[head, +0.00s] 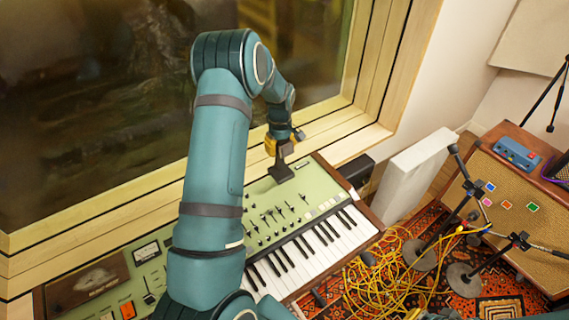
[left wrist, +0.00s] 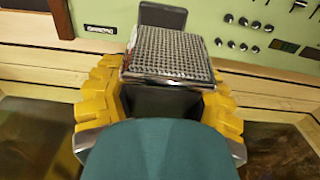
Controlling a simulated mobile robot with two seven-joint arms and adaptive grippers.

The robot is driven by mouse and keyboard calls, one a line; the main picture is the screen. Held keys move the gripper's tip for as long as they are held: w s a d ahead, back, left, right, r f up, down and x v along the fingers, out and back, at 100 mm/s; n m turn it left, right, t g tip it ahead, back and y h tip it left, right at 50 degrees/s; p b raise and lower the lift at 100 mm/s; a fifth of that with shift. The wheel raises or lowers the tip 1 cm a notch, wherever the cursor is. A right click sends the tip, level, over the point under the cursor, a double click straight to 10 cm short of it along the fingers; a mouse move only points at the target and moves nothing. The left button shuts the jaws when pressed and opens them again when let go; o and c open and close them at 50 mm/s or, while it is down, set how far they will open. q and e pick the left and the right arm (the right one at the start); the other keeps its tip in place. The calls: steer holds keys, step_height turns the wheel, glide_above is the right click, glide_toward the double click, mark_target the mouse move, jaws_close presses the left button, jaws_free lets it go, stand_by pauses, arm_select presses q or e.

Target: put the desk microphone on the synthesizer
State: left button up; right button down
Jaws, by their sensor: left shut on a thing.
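The desk microphone (head: 281,170) is a dark piece with a square base, at the back part of the synthesizer (head: 308,186) in the head view. In the left wrist view the microphone (left wrist: 170,55) shows its grey mesh grille, with a dark flat part beyond it over the green panel. My left gripper (head: 283,142) has yellow fingers and is shut on the microphone from above; it also shows in the left wrist view (left wrist: 160,100). The base appears at the green panel, but I cannot tell whether it touches. My right gripper is not in view.
A green tape unit (head: 147,262) stands left of the synthesizer. A window ledge (head: 345,146) runs behind it. A brown amplifier (head: 505,190) carries a blue box (head: 517,153).

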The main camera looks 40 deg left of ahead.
mark_target(281, 167)
arm_select(q)
steer(key=shift+w+f, duration=0.1)
steer(key=shift+f, duration=2.75)
steer(key=o, duration=1.3)
steer(key=shift+f, duration=0.1)
